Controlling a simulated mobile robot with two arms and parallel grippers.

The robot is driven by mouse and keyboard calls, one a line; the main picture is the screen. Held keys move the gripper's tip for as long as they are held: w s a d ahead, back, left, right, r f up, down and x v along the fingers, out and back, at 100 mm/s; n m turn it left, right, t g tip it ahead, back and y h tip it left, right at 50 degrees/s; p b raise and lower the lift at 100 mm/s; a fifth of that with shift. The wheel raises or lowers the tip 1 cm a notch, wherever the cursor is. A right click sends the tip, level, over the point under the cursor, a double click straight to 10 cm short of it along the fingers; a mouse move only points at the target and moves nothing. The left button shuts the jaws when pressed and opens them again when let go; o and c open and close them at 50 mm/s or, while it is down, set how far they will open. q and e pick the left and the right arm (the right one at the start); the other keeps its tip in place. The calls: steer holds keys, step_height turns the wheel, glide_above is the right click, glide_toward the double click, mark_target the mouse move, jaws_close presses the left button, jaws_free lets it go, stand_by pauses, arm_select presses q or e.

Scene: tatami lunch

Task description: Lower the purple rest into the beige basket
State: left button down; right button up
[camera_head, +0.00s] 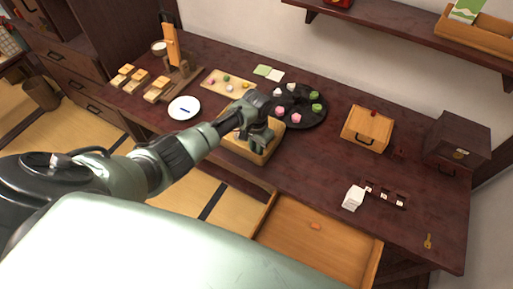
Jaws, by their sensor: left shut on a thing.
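My left gripper (262,139) reaches in from the left and is over the beige basket (240,150), a light wooden box-like container near the table's front edge. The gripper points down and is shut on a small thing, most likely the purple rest. The fingers and wrist hide the rest, so I cannot make out its colour or shape. The gripper and forearm also cover part of the basket's inside and back rim. My right gripper is not in view.
Behind the basket is a round black tray (312,117) with pink, white and green sweets. An open drawer (285,222) juts out in front. A wooden box (366,128) and white carton (353,198) stand right.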

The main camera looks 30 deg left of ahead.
arm_select(q)
steer(key=shift+f, duration=0.15)
steer(key=c, duration=1.3)
jaws_free()
steer(key=shift+o, duration=0.2)
